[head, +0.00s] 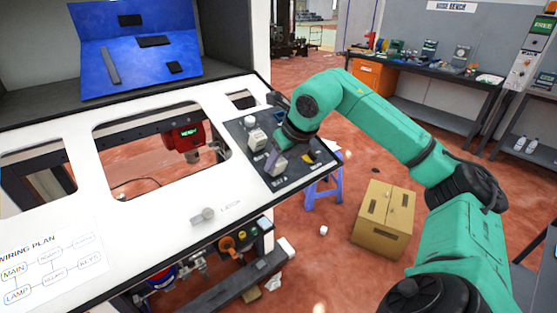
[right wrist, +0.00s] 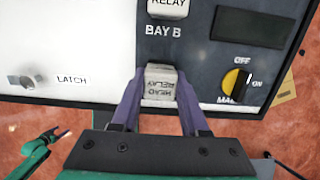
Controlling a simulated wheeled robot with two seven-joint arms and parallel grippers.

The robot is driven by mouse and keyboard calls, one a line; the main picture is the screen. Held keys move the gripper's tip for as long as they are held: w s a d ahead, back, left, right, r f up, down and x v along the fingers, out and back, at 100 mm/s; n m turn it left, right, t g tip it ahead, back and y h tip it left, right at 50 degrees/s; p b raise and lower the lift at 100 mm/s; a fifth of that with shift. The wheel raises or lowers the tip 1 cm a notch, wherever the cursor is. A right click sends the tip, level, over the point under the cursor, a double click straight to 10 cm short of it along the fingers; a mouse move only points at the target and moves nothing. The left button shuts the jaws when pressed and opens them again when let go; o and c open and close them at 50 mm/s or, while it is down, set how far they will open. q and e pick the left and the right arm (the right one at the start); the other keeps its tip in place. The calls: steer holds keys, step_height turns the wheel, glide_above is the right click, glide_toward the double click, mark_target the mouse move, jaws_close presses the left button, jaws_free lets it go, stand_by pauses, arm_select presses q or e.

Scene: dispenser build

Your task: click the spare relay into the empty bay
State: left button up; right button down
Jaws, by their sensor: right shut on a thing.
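My right gripper (head: 272,157) is over the dark control plate (head: 245,127) at the right end of the white panel. In the right wrist view, its purple fingers (right wrist: 158,105) are shut on a light grey relay (right wrist: 160,86) with upside-down lettering. The held relay also shows in the head view (head: 278,165). I cannot tell whether it touches the plate. Another relay (right wrist: 168,7) sits above the BAY B label. No empty bay can be made out for certain. A green arm with a dark tip (right wrist: 62,134) shows small at lower left; its jaw state is unclear.
A yellow rotary switch (right wrist: 236,80) is right of the held relay, below a dark rectangle (right wrist: 248,27). The latch knob (head: 204,215) is on the white panel. A cardboard box (head: 384,218) and blue stool (head: 323,192) stand on the floor beyond the panel.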

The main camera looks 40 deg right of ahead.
steer(key=shift+w+f, duration=0.1)
stand_by(0.3)
steer(key=shift+c, duration=1.7)
jaws_free()
steer(key=shift+o, duration=0.3)
steer(key=shift+o, duration=1.4)
steer(key=v, duration=0.6)
steer(key=shift+p, duration=0.4)
